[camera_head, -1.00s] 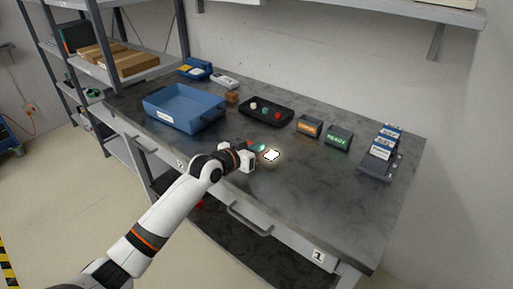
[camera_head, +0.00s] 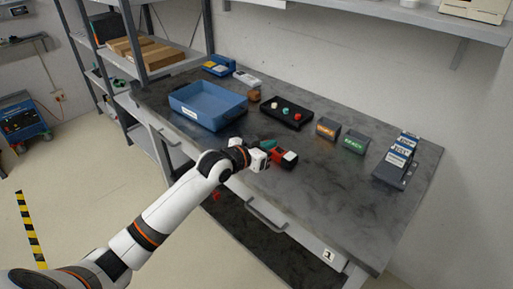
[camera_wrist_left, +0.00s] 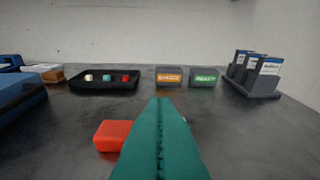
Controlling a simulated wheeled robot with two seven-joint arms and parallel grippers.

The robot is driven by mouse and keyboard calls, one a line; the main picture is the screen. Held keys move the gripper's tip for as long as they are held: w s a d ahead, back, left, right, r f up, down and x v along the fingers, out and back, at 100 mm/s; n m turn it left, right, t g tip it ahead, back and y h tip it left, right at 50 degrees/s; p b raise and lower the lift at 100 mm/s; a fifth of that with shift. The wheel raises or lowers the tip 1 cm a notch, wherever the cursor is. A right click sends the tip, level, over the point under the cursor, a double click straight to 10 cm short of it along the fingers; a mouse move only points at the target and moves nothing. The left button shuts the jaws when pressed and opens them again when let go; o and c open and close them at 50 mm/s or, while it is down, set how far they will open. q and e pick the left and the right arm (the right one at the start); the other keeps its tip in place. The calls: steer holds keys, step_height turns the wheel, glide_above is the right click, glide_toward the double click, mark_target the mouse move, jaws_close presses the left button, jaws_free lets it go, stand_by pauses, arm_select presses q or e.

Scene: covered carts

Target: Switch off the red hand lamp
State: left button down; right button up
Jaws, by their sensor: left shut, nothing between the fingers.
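The red hand lamp (camera_head: 281,160) lies on the dark worktop near its front edge. Its pale lens end shows no glow. In the left wrist view part of its red body (camera_wrist_left: 111,136) shows to the left of my fingers, which hide the rest. My left gripper (camera_head: 268,143) is shut and empty, with teal fingers just behind the lamp in the head view; it also fills the lower middle of the left wrist view (camera_wrist_left: 159,110). I cannot tell whether the fingers touch the lamp. My right gripper is not in view.
A blue bin (camera_head: 207,105) stands to the left. A black tray (camera_head: 299,121) with several coloured buttons or knobs lies behind the lamp. An orange sign (camera_head: 327,128), a green sign (camera_head: 355,141) and a file rack (camera_head: 391,174) stand to the right. The worktop right of the lamp is clear.

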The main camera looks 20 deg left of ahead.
arm_select(q)
steer(key=v, duration=0.5)
steer(key=shift+s, duration=0.1)
stand_by(0.3)
